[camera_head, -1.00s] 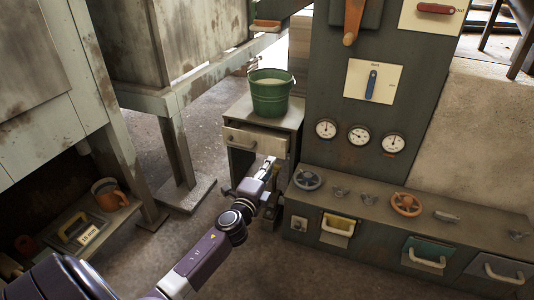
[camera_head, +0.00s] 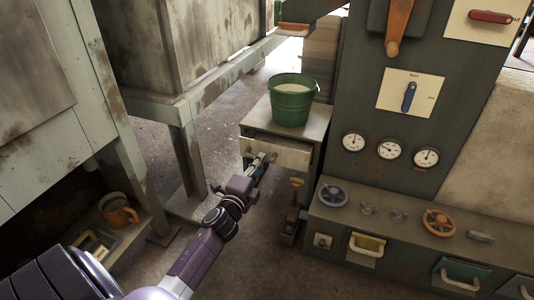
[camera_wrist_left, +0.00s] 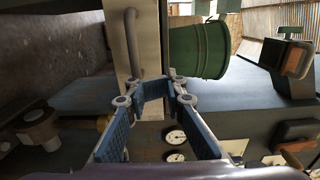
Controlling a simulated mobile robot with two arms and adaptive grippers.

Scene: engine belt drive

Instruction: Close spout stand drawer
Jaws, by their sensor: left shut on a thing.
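The spout stand (camera_head: 285,121) is a small grey cabinet with a green bucket (camera_head: 292,105) on top. Its pale drawer (camera_head: 290,154) stands slightly out from the body, with a curved handle on its front. My left gripper (camera_head: 262,158) is at the drawer's front, by the handle. In the left wrist view the blue fingers (camera_wrist_left: 155,86) meet over the pale drawer front (camera_wrist_left: 148,40), beside the lower end of the grey handle (camera_wrist_left: 132,42). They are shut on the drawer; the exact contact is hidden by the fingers. My right gripper is not in view.
A dark panel with gauges (camera_head: 390,149) and a low bench with valve wheels (camera_head: 439,222) stand to the right. A small lever post (camera_head: 294,205) is close to my left gripper. A rusty table leg (camera_head: 187,170) is left of the stand, with floor between.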

